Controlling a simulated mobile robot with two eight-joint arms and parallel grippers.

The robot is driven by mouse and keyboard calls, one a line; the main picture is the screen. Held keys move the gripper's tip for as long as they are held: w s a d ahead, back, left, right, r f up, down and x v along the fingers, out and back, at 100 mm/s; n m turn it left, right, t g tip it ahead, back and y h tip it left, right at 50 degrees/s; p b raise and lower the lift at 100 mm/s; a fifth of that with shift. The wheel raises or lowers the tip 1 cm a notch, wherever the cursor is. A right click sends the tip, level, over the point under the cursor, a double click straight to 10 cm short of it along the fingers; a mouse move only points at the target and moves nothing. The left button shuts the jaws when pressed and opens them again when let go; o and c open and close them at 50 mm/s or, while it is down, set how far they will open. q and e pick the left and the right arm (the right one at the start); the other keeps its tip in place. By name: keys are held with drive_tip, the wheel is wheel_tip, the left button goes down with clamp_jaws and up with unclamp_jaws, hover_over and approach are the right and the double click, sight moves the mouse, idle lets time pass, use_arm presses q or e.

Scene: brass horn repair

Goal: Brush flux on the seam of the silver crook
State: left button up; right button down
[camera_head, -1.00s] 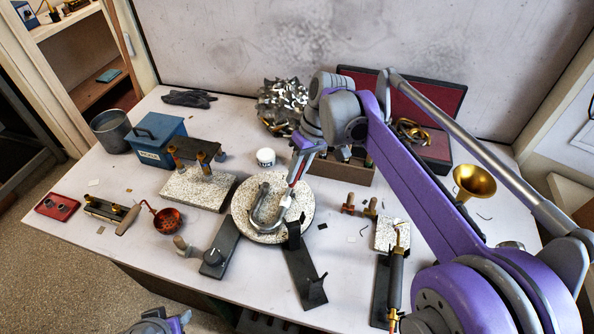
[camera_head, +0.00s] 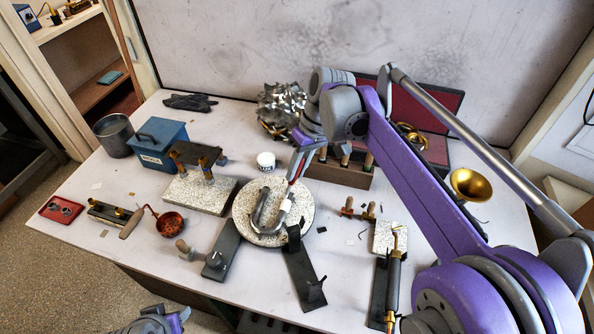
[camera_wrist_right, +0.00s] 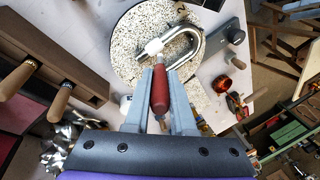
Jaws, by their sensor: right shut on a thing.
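The silver crook (camera_head: 262,208), a U-shaped tube, lies on the round speckled board (camera_head: 241,229); it also shows in the right wrist view (camera_wrist_right: 194,38). My right gripper (camera_head: 297,178) is above the right part of that board, shut on a brush. The wrist view shows the brush's red handle (camera_wrist_right: 160,92) between the fingers (camera_wrist_right: 159,80). The brush's pale tip (camera_wrist_right: 153,46) is at the tube near its open end; I cannot tell whether it touches. The seam itself is too small to make out. Part of my left gripper (camera_head: 178,320) shows at the bottom edge.
A white jar (camera_head: 266,160) stands behind the board. Dark flat supports (camera_head: 304,275) extend in front of it. A torch (camera_head: 393,282) lies to the right, and a red pan (camera_head: 170,224) to the left. A wooden rack (camera_head: 335,172) stands behind my right gripper.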

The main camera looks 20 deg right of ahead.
drive_tip(key=shift+r+p, duration=1.55)
drive_tip(key=shift+r, duration=1.55)
use_arm(q)
drive_tip(key=r, duration=0.1)
drive_tip(key=w+r, duration=0.1)
drive_tip(key=r, duration=0.1)
drive_tip(key=w+r, duration=0.1)
drive_tip(key=shift+r, duration=0.35)
use_arm(e)
drive_tip(key=shift+w, duration=0.1)
drive_tip(key=shift+f, duration=0.1)
use_arm(q)
drive_tip(key=shift+s, duration=0.15)
